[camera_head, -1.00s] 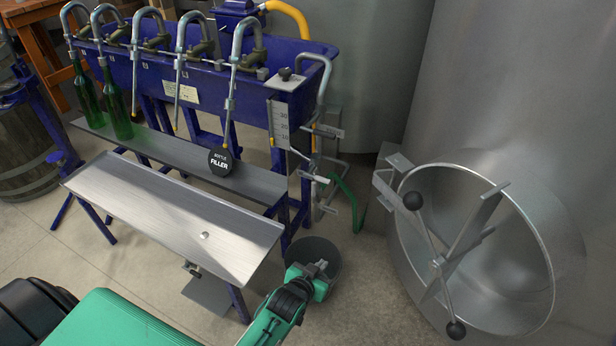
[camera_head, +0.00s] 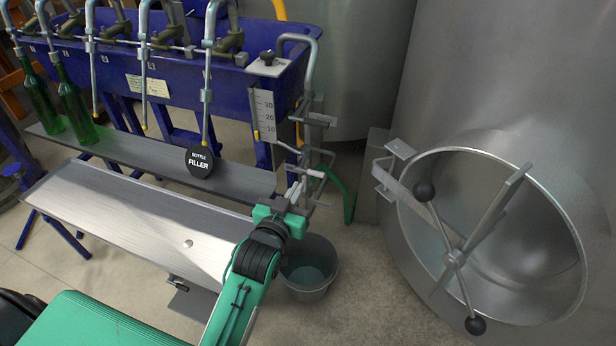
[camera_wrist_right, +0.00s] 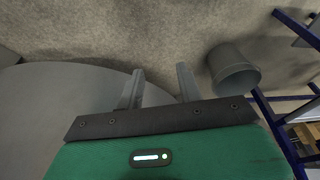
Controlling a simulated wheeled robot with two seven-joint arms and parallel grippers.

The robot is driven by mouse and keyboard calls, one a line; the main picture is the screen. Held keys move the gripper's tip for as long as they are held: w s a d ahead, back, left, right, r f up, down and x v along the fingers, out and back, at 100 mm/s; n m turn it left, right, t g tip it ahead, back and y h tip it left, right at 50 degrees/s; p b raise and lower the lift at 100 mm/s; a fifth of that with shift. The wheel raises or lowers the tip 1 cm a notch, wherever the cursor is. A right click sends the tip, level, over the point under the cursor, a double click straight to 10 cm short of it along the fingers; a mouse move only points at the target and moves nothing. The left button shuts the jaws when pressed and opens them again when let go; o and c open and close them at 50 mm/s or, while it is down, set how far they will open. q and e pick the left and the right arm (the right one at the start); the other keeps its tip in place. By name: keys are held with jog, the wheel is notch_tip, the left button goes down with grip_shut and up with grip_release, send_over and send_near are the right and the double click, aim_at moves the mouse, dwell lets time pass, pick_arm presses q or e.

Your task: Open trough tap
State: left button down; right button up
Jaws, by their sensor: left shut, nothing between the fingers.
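The blue trough (camera_head: 150,75) of the bottle filler stands at the back left. Metal pipe and tap fittings (camera_head: 312,173) hang below its right end, beside the scale plate. I cannot make out the tap's handle position. My left gripper (camera_head: 294,196) is shut and empty, just below and left of these fittings; its tips overlap them in the picture, and I cannot tell whether they touch. My right gripper (camera_wrist_right: 160,84) shows only in the right wrist view, its two fingers apart with nothing between them, above the floor.
A grey bucket (camera_head: 308,280) stands on the floor under the fittings; it also shows in the right wrist view (camera_wrist_right: 233,70). A metal tray (camera_head: 130,220) lies left of my left arm. A steel tank with a round hatch (camera_head: 455,255) stands right. Green bottles (camera_head: 75,105) stand far left.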

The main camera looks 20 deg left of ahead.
pick_arm(q)
send_over(312, 175)
jog(key=s, duration=0.3)
jog(key=f, duration=0.2)
jog(key=f+b, duration=0.1)
jog(key=shift+w+d, duration=0.2)
jog(key=shift+w, duration=0.05)
jog(key=shift+w+f, duration=0.15)
jog(key=shift+f, duration=0.6)
pick_arm(e)
jog(key=shift+w+v, duration=0.25)
jog(key=shift+v, duration=1.05)
jog(key=shift+s, duration=0.15)
jog(key=shift+s+f, duration=0.1)
